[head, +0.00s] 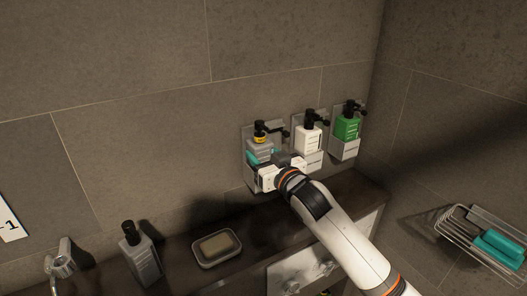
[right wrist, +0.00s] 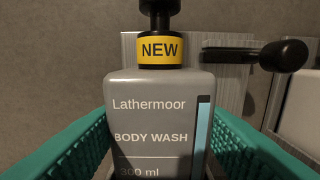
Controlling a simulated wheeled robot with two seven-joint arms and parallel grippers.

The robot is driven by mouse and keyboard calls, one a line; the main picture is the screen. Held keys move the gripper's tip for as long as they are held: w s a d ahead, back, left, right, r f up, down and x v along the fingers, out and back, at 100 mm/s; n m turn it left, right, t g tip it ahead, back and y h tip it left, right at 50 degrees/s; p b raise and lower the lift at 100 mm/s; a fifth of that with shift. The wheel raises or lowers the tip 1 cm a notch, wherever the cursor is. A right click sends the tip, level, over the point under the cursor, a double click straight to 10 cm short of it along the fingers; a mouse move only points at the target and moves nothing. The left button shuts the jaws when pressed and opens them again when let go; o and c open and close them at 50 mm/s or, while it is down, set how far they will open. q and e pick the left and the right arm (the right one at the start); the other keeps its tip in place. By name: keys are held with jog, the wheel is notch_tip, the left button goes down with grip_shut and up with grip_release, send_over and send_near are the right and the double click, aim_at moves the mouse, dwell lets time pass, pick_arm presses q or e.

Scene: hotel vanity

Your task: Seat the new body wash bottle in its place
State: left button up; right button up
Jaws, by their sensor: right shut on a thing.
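The new body wash bottle, grey with a yellow "NEW" band and black pump (head: 261,146), is upright at the leftmost wall holder (head: 248,133). In the right wrist view the bottle (right wrist: 155,115) shows its "Lathermoor BODY WASH" label facing me. My right gripper (head: 267,160) is shut on the bottle, its teal fingers on both sides of the body. The holder's metal back plate and a black-knobbed arm (right wrist: 270,56) show behind and right of the bottle. The bottle's base is hidden, so I cannot tell whether it rests in the holder. My left gripper is not in view.
A white bottle (head: 308,138) and a green bottle (head: 347,126) stand in holders to the right. On the dark counter are another grey pump bottle (head: 141,255), a soap dish (head: 217,249) and a faucet (head: 62,261). A wire rack (head: 460,232) is at the far right.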

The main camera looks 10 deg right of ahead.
jog(key=o, duration=1.3)
jog(key=shift+f, duration=0.1)
jog(key=shift+r+b+v, duration=0.15)
jog(key=shift+b+v, duration=0.95)
jog(key=shift+v, duration=1.9)
jog(key=shift+r+b+v, duration=0.1)
jog(key=shift+b+v, duration=1)
jog(key=shift+v, duration=1.95)
